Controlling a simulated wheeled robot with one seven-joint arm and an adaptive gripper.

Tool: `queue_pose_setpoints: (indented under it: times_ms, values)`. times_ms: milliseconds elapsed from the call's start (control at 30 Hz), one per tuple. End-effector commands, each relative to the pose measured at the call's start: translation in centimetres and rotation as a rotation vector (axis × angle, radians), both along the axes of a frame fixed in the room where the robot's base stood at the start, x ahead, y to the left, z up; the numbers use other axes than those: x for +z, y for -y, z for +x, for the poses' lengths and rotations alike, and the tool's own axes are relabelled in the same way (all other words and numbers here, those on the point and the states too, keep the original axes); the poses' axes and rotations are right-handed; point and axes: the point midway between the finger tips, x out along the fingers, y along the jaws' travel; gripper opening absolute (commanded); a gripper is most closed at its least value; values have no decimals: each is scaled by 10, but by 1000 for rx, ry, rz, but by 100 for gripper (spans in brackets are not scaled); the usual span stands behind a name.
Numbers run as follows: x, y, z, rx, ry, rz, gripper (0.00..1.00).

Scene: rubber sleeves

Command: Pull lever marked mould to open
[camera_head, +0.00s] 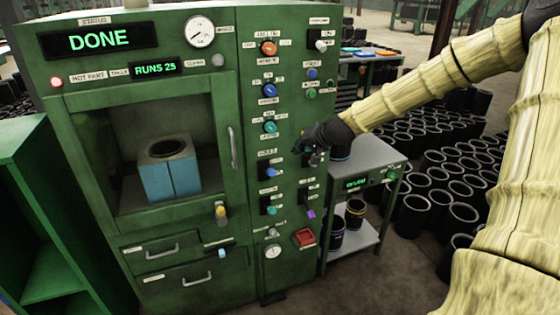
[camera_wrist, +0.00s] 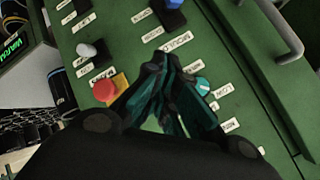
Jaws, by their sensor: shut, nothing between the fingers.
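The green machine's control panel (camera_head: 254,212) carries several knobs and levers with small white labels. A label that seems to read mould (camera_wrist: 177,42) shows in the wrist view beside a blue lever (camera_wrist: 172,6) on a dark base. In the head view this looks like the blue lever (camera_head: 269,172) on the panel's left column, pointing outward. My gripper (camera_head: 310,153) is in front of the panel, to the right of that lever. In the wrist view my gripper (camera_wrist: 160,66) is shut and empty, with its fingertips near the label and apart from the lever.
A teal knob (camera_wrist: 203,86) and a red button (camera_wrist: 104,90) flank my fingers. The door handle (camera_head: 232,147) is left of the panel. A blue mould block (camera_head: 170,172) sits in the chamber. A grey side table (camera_head: 368,156) stands right, with black sleeves (camera_head: 411,215) beyond.

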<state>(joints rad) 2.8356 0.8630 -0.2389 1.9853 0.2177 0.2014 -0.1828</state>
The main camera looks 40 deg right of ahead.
Motion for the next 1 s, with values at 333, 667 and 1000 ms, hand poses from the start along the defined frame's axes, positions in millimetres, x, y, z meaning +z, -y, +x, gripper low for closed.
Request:
queue_pose_setpoints:
  times_ms: [333, 667, 1000]
  values:
    - [-2, -1, 2, 1, -1, -1, 0]
    - [-17, 0, 20, 1, -4, 0, 0]
    - [-33, 0, 41, 0, -2, 0, 0]
